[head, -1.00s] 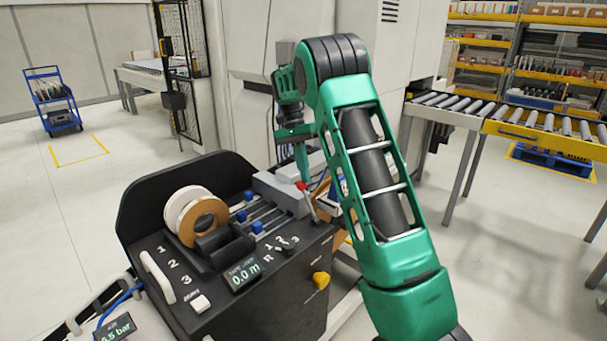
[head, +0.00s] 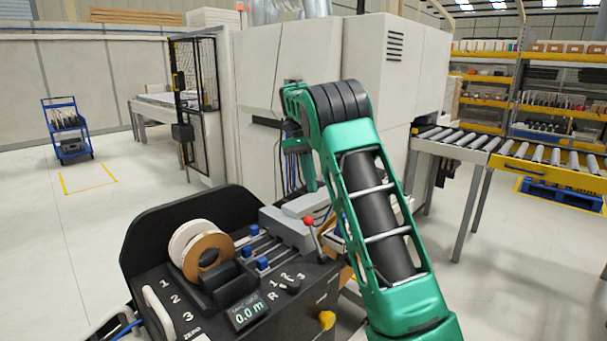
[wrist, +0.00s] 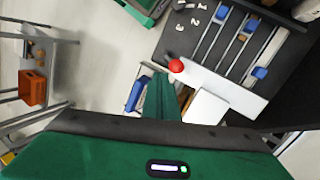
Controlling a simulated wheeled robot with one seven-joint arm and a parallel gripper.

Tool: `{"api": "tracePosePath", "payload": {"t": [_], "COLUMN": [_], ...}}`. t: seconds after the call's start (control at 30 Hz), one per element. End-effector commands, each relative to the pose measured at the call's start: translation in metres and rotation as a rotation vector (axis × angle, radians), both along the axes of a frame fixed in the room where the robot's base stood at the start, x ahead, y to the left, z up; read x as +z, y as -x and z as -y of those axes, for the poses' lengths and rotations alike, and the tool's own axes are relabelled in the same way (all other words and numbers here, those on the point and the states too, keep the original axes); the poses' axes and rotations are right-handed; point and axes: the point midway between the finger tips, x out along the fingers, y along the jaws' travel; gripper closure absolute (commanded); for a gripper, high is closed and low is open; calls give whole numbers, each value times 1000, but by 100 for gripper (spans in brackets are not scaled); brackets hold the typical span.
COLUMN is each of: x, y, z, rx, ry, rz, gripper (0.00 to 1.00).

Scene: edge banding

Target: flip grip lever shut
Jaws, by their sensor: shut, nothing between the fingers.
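The grip lever is a thin grey rod with a red ball knob (head: 309,222) at the right rear of the black control panel. It leans slightly, with its knob up and to the left of its foot. In the wrist view the red knob (wrist: 176,66) shows just beyond the fingers. My gripper (head: 310,188) points down above the knob, and a small gap shows between them in the head view. Its fingers (wrist: 161,92) are shut and empty. The lever's rod is mostly hidden in the wrist view.
The black control panel (head: 150,225) carries a tape roll (head: 210,250), blue sliders (head: 262,263) and a display. A grey block (head: 290,225) lies beside the lever. The large white machine (head: 380,70) stands behind, and a roller conveyor (head: 460,140) at right.

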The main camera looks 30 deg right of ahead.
Motion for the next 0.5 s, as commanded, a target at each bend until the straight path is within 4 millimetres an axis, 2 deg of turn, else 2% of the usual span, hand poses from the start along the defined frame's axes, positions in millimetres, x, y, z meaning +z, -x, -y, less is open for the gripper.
{"api": "tracePosePath", "payload": {"t": [0.2,0.5], "x": [21,33], "y": [-16,-24], "z": [-2,-5], "rx": [-1,0], "ry": [0,0], "rz": [0,-2], "gripper": [100,100]}}
